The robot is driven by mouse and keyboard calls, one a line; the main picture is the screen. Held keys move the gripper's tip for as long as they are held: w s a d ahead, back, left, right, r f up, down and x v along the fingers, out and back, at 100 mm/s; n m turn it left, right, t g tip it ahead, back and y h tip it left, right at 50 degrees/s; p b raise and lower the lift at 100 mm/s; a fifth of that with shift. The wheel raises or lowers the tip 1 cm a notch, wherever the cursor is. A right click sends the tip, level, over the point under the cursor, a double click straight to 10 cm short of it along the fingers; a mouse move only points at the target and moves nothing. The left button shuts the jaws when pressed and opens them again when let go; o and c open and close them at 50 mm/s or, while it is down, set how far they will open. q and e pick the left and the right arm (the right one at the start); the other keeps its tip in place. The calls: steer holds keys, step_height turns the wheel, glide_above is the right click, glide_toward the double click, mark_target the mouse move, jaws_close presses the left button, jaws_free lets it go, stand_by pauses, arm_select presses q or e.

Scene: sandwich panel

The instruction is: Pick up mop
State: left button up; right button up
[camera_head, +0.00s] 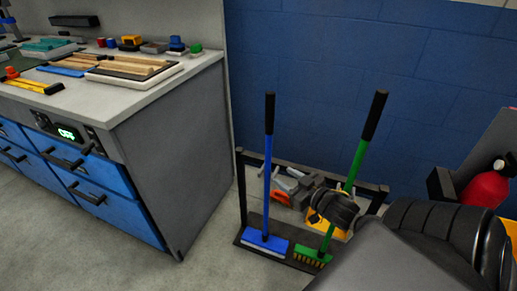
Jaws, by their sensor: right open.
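A mop with a blue handle and black grip (267,165) stands upright in a dark rack (241,195) at the middle of the head view. Its flat blue head (264,241) with a pale lower edge rests at the rack's base. A broom with a green handle (357,165) leans beside it on the right, with yellowish bristles at its foot. My right gripper (284,186) is open, at mid-height just right of the mop handle. No part of the handle shows clearly between its fingers. My left gripper is out of view.
A workbench (165,95) with blue drawers and many small items stands at the left. A blue wall (310,65) is behind the rack. A red rounded object (484,190) is at the right. Clear grey floor lies between bench and rack.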

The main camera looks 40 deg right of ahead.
steer(key=m+t, duration=0.1)
steer(key=t, duration=0.1)
glide_toward(271, 148)
steer(key=shift+w+b, duration=1.35)
steer(key=shift+w, duration=3.95)
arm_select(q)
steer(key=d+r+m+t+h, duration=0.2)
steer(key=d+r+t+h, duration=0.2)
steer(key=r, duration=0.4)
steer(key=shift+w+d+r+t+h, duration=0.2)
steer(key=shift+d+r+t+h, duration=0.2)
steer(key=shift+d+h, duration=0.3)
arm_select(e)
steer(key=shift+w+r, duration=0.1)
steer(key=shift+w, duration=0.15)
steer(key=shift+r, duration=0.1)
jaws_close()
